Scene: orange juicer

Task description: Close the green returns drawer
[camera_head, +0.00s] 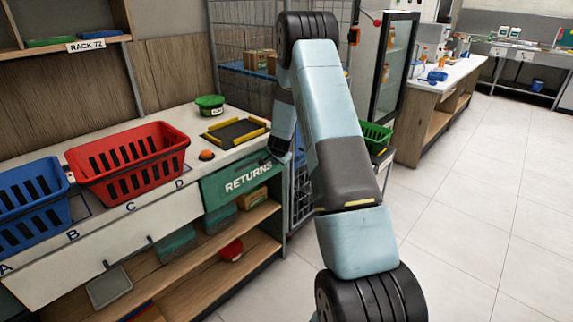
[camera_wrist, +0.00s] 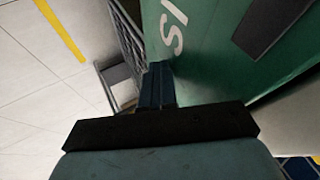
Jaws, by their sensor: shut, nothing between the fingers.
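The green returns drawer (camera_head: 232,184) is under the right end of the counter, its front lettered RETURNS. Its front lies close to the counter's edge; I cannot tell whether a gap remains. In the wrist view the green front (camera_wrist: 205,55) fills the upper right, with part of the white lettering and a dark bar on it. My gripper (camera_wrist: 158,72) is shut and empty, its fingertips at the lower edge of the green front; contact cannot be told. In the head view my arm hides most of the gripper near the drawer's upper right corner.
A red basket (camera_head: 130,160) and a blue basket (camera_head: 32,205) stand on the counter (camera_head: 185,118). A green basket (camera_head: 374,136) stands right of my arm. Open floor (camera_head: 470,220) lies right.

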